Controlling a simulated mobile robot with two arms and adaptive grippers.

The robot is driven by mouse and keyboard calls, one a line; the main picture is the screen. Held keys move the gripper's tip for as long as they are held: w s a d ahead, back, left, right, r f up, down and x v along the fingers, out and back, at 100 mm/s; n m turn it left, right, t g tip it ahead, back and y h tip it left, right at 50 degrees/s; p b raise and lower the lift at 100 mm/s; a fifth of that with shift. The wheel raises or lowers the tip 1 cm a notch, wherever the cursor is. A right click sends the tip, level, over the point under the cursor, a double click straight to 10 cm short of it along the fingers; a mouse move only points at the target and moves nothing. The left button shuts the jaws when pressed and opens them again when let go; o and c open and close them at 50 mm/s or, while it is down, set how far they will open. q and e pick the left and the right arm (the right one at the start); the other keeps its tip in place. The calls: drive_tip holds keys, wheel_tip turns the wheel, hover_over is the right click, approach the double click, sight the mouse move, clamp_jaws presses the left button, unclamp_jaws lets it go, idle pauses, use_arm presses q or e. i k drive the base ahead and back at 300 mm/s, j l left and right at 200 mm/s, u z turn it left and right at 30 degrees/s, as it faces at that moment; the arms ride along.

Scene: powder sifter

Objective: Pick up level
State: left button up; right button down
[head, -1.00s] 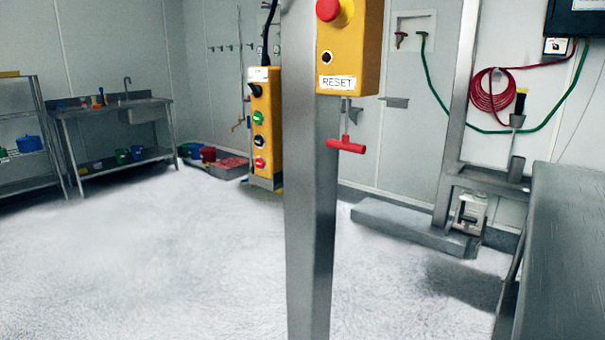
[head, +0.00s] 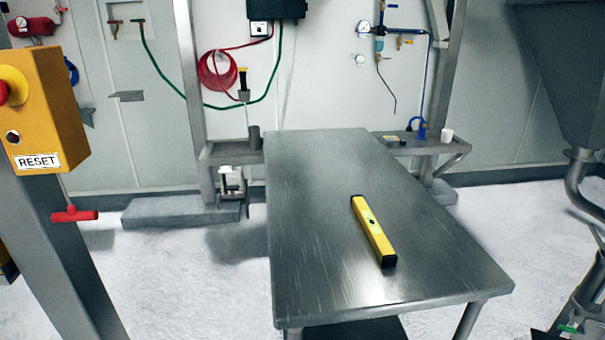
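The level (head: 373,231) is a yellow bar with dark ends. It lies flat on the steel table (head: 320,240), right of the table's middle and running from back left to front right. Nothing covers or touches it from above. Neither of my grippers can be made out in the head view.
A post with a yellow RESET box (head: 42,110) and red T-handle (head: 74,215) stands at the left. A shelf with a blue item and white cup (head: 447,135) is behind the table. A dark metal hopper (head: 570,75) is at the upper right. The tabletop around the level is bare.

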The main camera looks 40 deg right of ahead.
sight(386, 255)
drive_tip(key=z, duration=1.3)
